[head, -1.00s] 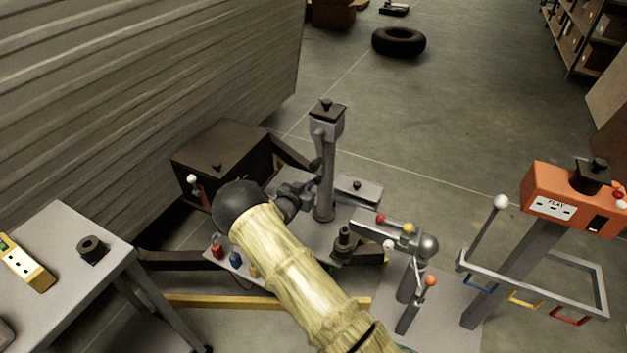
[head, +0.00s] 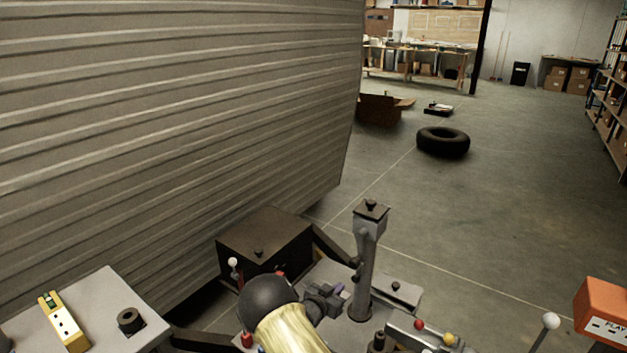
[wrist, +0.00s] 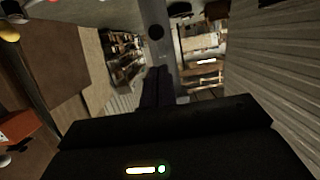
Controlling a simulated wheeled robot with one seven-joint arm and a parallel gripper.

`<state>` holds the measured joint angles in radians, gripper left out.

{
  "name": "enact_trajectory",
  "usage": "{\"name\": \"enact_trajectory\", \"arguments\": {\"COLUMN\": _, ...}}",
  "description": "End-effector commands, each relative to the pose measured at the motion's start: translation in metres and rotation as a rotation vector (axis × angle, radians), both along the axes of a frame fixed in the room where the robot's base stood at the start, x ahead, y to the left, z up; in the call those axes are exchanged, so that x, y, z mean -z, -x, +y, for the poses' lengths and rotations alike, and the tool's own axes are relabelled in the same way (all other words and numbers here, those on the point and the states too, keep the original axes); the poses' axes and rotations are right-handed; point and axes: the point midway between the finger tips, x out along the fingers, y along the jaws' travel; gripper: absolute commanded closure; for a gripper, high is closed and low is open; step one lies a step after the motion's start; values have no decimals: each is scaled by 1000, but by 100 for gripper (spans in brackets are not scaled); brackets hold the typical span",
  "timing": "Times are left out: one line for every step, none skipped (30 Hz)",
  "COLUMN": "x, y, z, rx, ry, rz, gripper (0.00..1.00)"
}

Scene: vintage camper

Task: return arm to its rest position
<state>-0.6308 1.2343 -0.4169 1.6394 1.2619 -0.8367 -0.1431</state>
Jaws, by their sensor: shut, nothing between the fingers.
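My arm, in a pale yellow sleeve with a dark ball joint, reaches up from the bottom of the head view. My gripper (head: 338,292) is small and dark there, just left of the upright grey post (head: 362,270). In the wrist view my gripper (wrist: 158,72) has its dark fingers together with nothing seen between them. A grey post (wrist: 158,35) stands behind the fingertips in that view. I cannot tell whether the fingers touch it.
A dark box (head: 264,245) stands behind my arm beside the ribbed camper wall (head: 170,130). An orange box (head: 603,310) is at lower right. Open floor (head: 480,220) lies beyond, with a tire (head: 443,142).

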Motion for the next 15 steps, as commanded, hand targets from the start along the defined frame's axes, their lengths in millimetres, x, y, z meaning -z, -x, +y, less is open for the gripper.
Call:
{"name": "enact_trajectory", "arguments": {"x": -5, "y": 0, "z": -3, "rx": -2, "ry": -16, "rz": 13, "gripper": 100}}
{"name": "enact_trajectory", "arguments": {"x": -8, "y": 0, "z": -5, "rx": -6, "ry": -29, "rz": 26, "gripper": 100}}
{"name": "enact_trajectory", "arguments": {"x": -12, "y": 1, "z": -7, "rx": -16, "ry": -49, "rz": 47, "gripper": 100}}
{"name": "enact_trajectory", "arguments": {"x": -15, "y": 2, "z": -9, "rx": -25, "ry": -67, "rz": 66, "gripper": 100}}
{"name": "enact_trajectory", "arguments": {"x": -19, "y": 3, "z": -10, "rx": -34, "ry": -88, "rz": 86, "gripper": 100}}
{"name": "enact_trajectory", "arguments": {"x": -24, "y": 6, "z": -13, "rx": -47, "ry": -116, "rz": 116, "gripper": 100}}
{"name": "enact_trajectory", "arguments": {"x": -29, "y": 8, "z": -15, "rx": -60, "ry": -138, "rz": 140, "gripper": 100}}
{"name": "enact_trajectory", "arguments": {"x": -33, "y": 11, "z": -16, "rx": -72, "ry": -161, "rz": 164, "gripper": 100}}
{"name": "enact_trajectory", "arguments": {"x": -38, "y": 16, "z": -18, "rx": -90, "ry": -189, "rz": 197, "gripper": 100}}
{"name": "enact_trajectory", "arguments": {"x": -43, "y": 20, "z": -19, "rx": -105, "ry": -209, "rz": 221, "gripper": 100}}
{"name": "enact_trajectory", "arguments": {"x": -47, "y": 25, "z": -19, "rx": -120, "ry": -230, "rz": 245, "gripper": 100}}
{"name": "enact_trajectory", "arguments": {"x": -53, "y": 31, "z": -21, "rx": -139, "ry": -256, "rz": 278, "gripper": 100}}
{"name": "enact_trajectory", "arguments": {"x": -58, "y": 37, "z": -21, "rx": -155, "ry": -274, "rz": 301, "gripper": 100}}
{"name": "enact_trajectory", "arguments": {"x": -63, "y": 42, "z": -21, "rx": -171, "ry": -292, "rz": 324, "gripper": 100}}
{"name": "enact_trajectory", "arguments": {"x": -69, "y": 51, "z": -22, "rx": -192, "ry": -315, "rz": 355, "gripper": 100}}
